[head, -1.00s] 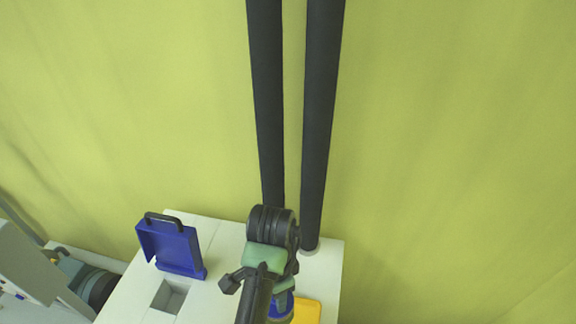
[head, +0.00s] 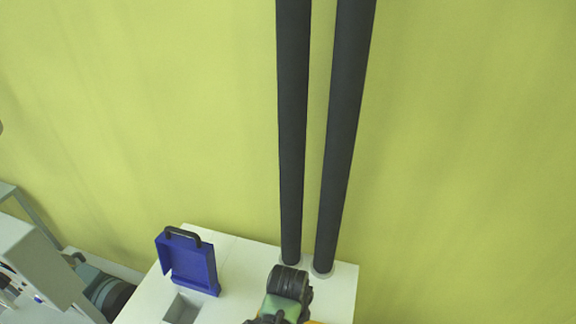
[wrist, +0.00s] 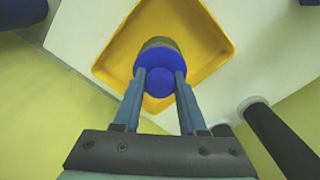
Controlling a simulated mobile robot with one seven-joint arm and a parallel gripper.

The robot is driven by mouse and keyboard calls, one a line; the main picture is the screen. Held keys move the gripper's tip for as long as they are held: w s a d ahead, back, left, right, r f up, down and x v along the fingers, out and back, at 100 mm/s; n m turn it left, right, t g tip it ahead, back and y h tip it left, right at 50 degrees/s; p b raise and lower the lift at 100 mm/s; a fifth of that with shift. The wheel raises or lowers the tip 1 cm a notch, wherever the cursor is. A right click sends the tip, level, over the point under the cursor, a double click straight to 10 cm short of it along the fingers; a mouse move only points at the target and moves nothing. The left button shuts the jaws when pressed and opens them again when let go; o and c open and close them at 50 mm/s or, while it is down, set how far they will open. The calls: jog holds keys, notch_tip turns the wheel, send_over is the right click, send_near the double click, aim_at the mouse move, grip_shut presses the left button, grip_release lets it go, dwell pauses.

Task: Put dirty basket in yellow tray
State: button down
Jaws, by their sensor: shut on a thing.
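The basket (wrist: 157,57) shows in the wrist view as a round piece with a blue top and a dull olive-brown side. My gripper (wrist: 161,76) is shut on its blue top, one finger on each side. The yellow tray (wrist: 213,42) lies behind the basket in that view, with its raised rim around it. The basket is over the tray's area, but I cannot tell whether it touches the tray floor. In the head view the gripper and basket are hidden, and only a sliver of yellow shows beside my arm.
A blue open-fronted holder (head: 190,265) with a black handle stands on the white table (head: 235,255), beside a square recess (head: 182,309). Two dark vertical pipes (head: 292,150) rise at the table's back edge. Grey equipment (head: 40,265) stands at the left.

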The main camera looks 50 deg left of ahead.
jog(key=shift+c, duration=2.3)
grip_release()
notch_tip(320, 180, up, 12)
jog(key=p, duration=0.1)
jog(key=shift+r, duration=0.15)
